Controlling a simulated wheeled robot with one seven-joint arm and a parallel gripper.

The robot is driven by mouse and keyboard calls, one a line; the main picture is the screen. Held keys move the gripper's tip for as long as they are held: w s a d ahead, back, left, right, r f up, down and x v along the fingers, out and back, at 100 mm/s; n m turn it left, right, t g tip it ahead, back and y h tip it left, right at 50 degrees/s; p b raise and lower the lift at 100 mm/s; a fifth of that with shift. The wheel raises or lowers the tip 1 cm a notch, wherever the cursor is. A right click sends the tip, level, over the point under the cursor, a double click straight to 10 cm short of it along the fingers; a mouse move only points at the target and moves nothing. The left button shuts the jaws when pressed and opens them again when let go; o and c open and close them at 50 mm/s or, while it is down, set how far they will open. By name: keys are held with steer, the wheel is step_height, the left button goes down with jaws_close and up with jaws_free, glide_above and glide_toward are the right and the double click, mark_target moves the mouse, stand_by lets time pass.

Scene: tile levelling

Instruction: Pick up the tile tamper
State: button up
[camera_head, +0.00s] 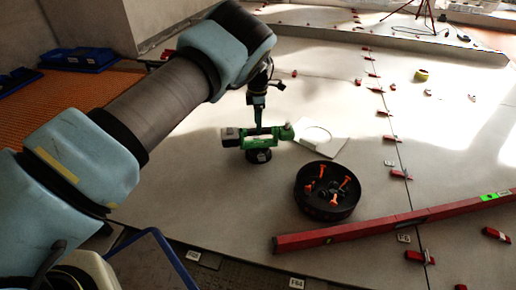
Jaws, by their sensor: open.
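The tile tamper (258,137) is a green and black tool with a grey block at its left end and a round dark base. It stands upright on the pale tiles near the middle of the view. My gripper (257,122) hangs from my arm right at the tamper's top handle. The jaws are open. The fingertips are small and partly merge with the handle, so I cannot tell whether they touch it.
A round black tub (328,203) with orange-handled tools stands right of the tamper. A white square plate (320,138) lies behind it. A long red level (400,219) crosses the front right. Red clips (401,174) line the tile joint. Blue trays (78,58) lie far left.

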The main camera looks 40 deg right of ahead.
steer(key=b, duration=0.3)
glide_above(258, 142)
step_height(258, 142, down, 4)
steer(key=shift+s+a+f, duration=0.1)
steer(key=shift+s+a, duration=0.05)
steer(key=shift+f, duration=0.15)
steer(key=shift+f, duration=0.25)
jaws_close()
stand_by(0.6)
steer(key=shift+r, duration=0.1)
